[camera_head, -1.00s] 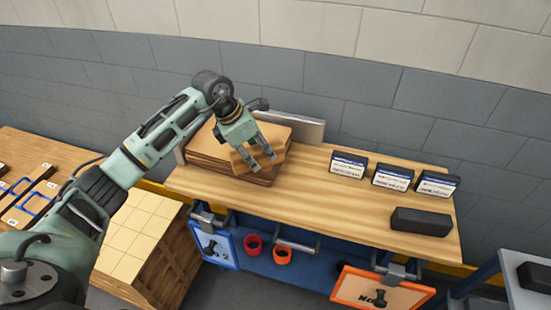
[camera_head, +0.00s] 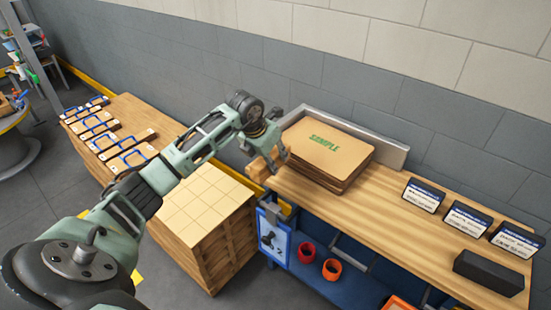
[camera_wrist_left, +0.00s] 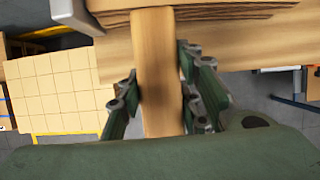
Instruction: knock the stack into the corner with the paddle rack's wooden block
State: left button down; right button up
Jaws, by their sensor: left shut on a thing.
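The stack (camera_head: 340,158) of flat brown sheets, its top sheet marked SAMPLE in green, lies on the left part of the wooden bench. A grey metal back fence (camera_head: 385,148) stands behind it. My left gripper (camera_head: 271,158) is at the stack's left end, shut on the wooden block (camera_head: 262,168). In the left wrist view the block (camera_wrist_left: 157,75) sits between both fingers and reaches toward the stack's layered edge (camera_wrist_left: 210,12); I cannot tell whether they touch. A grey metal piece (camera_wrist_left: 76,14) shows at top left there. The right gripper is out of view.
Several dark label boxes (camera_head: 423,195) and a black block (camera_head: 489,272) stand on the bench's right. Pale square-topped stacks (camera_head: 205,205) stand left. Blue-handled wooden pieces (camera_head: 112,135) lie on the far-left table.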

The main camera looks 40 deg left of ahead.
pick_arm(q)
jog(key=shift+f+b, duration=0.45)
jog(key=shift+f, duration=0.3)
jog(key=shift+f+b, duration=1.1)
jog(key=shift+f, duration=0.85)
jog(key=shift+w, duration=0.2)
jog(key=shift+w+d, duration=0.1)
jog(key=shift+w, duration=0.2)
jog(key=shift+w+b, duration=0.6)
jog(key=shift+w+r, duration=0.1)
jog(key=shift+w+r, duration=0.1)
jog(key=shift+r, duration=0.05)
